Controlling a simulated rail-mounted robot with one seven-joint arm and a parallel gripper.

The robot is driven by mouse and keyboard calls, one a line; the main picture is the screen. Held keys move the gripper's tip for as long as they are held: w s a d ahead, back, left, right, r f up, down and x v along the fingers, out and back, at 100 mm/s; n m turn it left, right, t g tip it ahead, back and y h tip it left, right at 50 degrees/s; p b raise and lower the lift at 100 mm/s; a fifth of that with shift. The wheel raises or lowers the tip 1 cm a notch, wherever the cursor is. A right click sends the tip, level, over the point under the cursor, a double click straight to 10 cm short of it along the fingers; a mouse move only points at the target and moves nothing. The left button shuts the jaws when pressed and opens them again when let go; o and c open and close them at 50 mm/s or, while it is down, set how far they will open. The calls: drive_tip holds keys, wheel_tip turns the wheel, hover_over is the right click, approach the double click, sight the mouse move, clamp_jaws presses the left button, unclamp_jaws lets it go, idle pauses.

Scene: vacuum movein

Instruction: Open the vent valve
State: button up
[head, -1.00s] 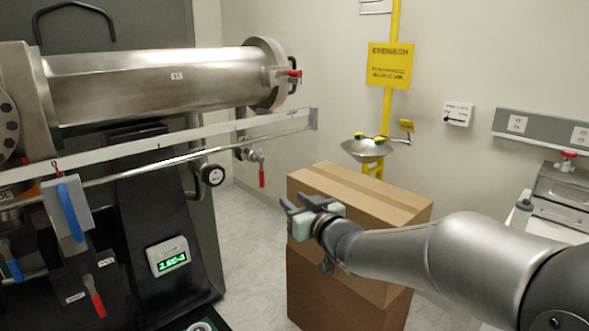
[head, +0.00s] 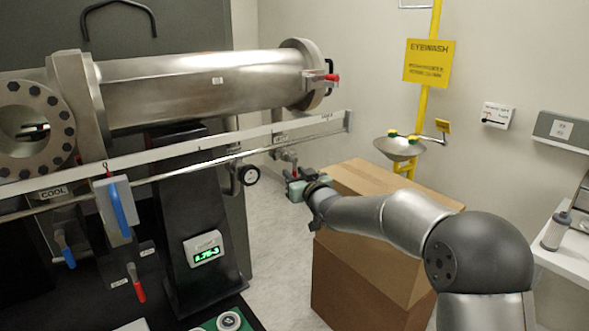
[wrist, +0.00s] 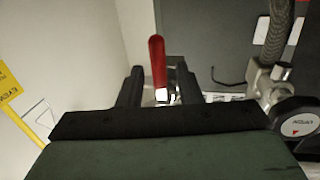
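A small valve with a red lever sits below the rail at the chamber's right end; I take it as the vent valve (head: 288,156). Its small label in the head view is too small to read for sure. My gripper (head: 292,180) is at this valve and hides its lever in the head view. In the wrist view the red lever (wrist: 157,62) stands between the two dark fingers of my gripper (wrist: 161,84). The fingers are apart, with a gap visible on both sides of the lever. I cannot tell whether either finger touches it.
A round gauge (head: 249,175) is just left of the valve; it also shows in the wrist view (wrist: 298,125). A long rail (head: 230,140) runs above. Cardboard boxes (head: 365,275) stand below my arm. An eyewash basin (head: 400,148) is behind.

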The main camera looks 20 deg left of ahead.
drive_tip(key=shift+w+a, duration=0.35)
clamp_jaws()
